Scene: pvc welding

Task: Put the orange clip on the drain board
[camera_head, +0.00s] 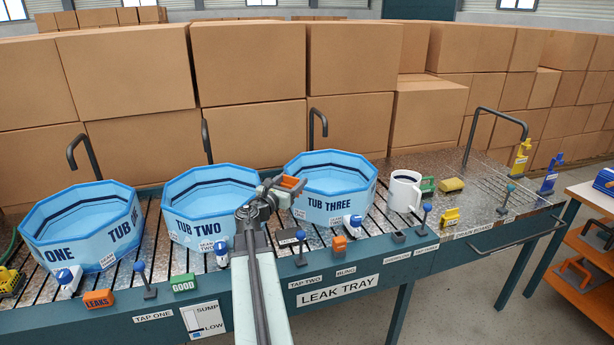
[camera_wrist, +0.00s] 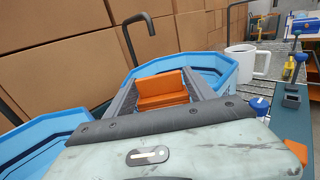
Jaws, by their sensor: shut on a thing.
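The orange clip (camera_head: 291,182) is between the jaws of my gripper (camera_head: 283,188), raised in front of and level with the rim of tub three (camera_head: 335,205). In the wrist view the clip (camera_wrist: 162,88) sits between the two dark fingers of my gripper (camera_wrist: 165,92), with the blue tub behind it. The drain board (camera_head: 462,186) is the speckled metal surface at the right end of the bench. It carries a yellow sponge (camera_head: 452,185), a green clip (camera_head: 428,185) and a yellow clip (camera_head: 450,217).
Tub two (camera_head: 212,203) and tub one (camera_head: 85,228) stand to the left. A white mug (camera_head: 404,191) stands between tub three and the drain board. Black taps and blue-knobbed levers rise from the bench. A dark hoop (camera_head: 497,112) stands behind the drain board. Boxes wall the back.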

